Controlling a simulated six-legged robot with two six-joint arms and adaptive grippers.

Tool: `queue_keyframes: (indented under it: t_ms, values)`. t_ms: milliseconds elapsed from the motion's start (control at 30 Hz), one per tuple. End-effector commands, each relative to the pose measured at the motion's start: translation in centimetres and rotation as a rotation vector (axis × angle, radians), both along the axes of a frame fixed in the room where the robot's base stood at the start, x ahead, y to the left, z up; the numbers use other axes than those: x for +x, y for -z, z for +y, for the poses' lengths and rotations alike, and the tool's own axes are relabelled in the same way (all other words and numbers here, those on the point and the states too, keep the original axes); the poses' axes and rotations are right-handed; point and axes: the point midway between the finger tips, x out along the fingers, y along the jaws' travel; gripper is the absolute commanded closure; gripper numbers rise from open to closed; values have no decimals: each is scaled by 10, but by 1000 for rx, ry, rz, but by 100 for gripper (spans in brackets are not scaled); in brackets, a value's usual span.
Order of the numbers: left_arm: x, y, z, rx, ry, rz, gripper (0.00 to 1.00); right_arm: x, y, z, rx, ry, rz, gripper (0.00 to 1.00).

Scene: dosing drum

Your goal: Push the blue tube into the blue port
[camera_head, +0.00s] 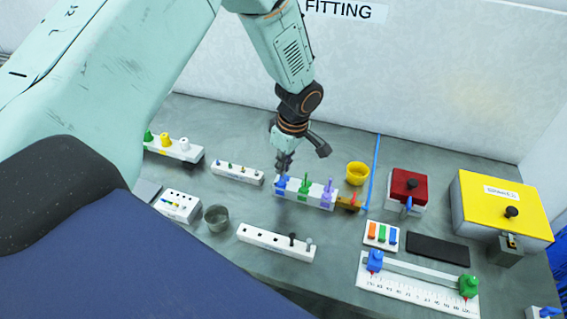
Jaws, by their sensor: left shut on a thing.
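A green piece (304,187) and a purple piece (327,194) stand upright on the same block, to the right. My right gripper is not in view.
A yellow cup (357,173) and an orange-yellow part (349,202) are right of the block. A white rail (238,176) is left, a grey cup (217,217) and another rail (277,243) in front. Red (408,186) and yellow (502,213) boxes stand further right.

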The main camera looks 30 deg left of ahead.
Motion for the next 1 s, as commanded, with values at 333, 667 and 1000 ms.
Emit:
queue_keyframes:
  t_ms: [333,667,1000]
  values:
    - [0,4,0,0,0,0,100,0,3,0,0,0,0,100]
    - [0,11,0,0,0,0,100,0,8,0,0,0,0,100]
    - [0,19,0,0,0,0,100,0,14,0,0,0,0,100]
